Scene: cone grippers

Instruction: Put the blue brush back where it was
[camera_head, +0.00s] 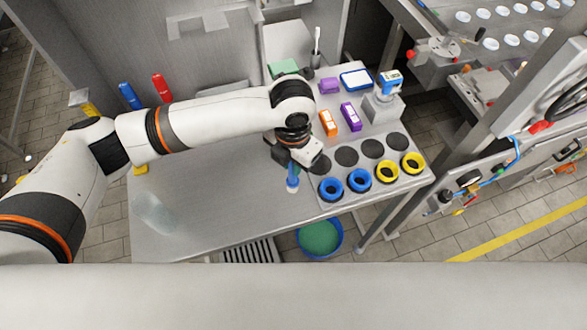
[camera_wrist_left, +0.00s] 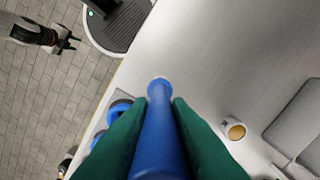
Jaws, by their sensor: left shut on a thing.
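My left gripper (camera_head: 291,166) points down over the front part of the metal table, left of the ring rows. It is shut on the blue brush (camera_head: 292,183), whose blue end shows below the fingers. In the left wrist view the brush (camera_wrist_left: 160,130) is a blue rod with a pale tip, between two green fingers. Part of it is hidden by the gripper. My right gripper (camera_wrist_left: 66,42) shows only in the left wrist view, at the upper left, small and empty, its fingers apart.
Blue rings (camera_head: 331,189) and yellow rings (camera_head: 387,172) stand right of the gripper, with dark discs (camera_head: 346,156) behind. An orange block (camera_head: 328,122) and a purple block (camera_head: 351,116) lie farther back. A clear container (camera_head: 153,212) stands left. The table (camera_head: 220,205) between is bare.

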